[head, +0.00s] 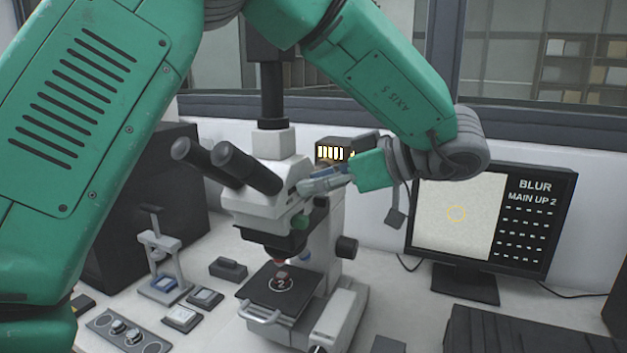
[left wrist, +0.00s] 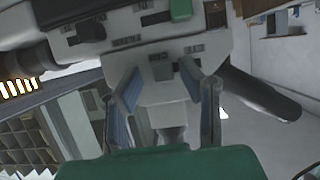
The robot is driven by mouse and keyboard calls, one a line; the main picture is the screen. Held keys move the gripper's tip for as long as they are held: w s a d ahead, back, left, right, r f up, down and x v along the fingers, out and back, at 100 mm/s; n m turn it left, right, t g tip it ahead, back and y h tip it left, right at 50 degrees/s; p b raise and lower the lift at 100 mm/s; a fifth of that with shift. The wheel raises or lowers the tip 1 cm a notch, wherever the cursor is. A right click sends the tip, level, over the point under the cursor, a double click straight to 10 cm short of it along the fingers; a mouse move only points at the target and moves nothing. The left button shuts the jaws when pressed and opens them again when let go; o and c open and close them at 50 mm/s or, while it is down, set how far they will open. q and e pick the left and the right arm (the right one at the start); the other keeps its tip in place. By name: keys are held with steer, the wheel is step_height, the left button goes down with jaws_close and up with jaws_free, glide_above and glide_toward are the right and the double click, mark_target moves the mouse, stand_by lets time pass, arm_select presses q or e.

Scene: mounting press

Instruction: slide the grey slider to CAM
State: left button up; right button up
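The microscope (head: 272,200) stands in the middle of the bench in the head view. My left gripper (head: 304,187) is at the side of its head, below the eyepieces' level. In the left wrist view, my left gripper (left wrist: 170,80) is open, with one blue-padded finger on each side of a pale housing. A grey slider (left wrist: 190,80) sticks out of a slotted plate on this housing, between the fingers and nearer the right one. Contact with it cannot be told. Small labels by the slot are too blurred to read. My right gripper is not in view.
A monitor (head: 487,222) at the right reads BLUR and MAIN UP 2. A lit lamp housing (head: 340,150) is behind the gripper. The stage (head: 262,303) holds a small sample. Small fixtures (head: 160,275) stand at the left. A dark eyepiece tube (left wrist: 262,95) is beside the right finger.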

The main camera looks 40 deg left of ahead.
arm_select(q)
steer(key=v, duration=1.2)
steer(key=shift+w+f, duration=0.25)
steer(key=shift+w, duration=0.2)
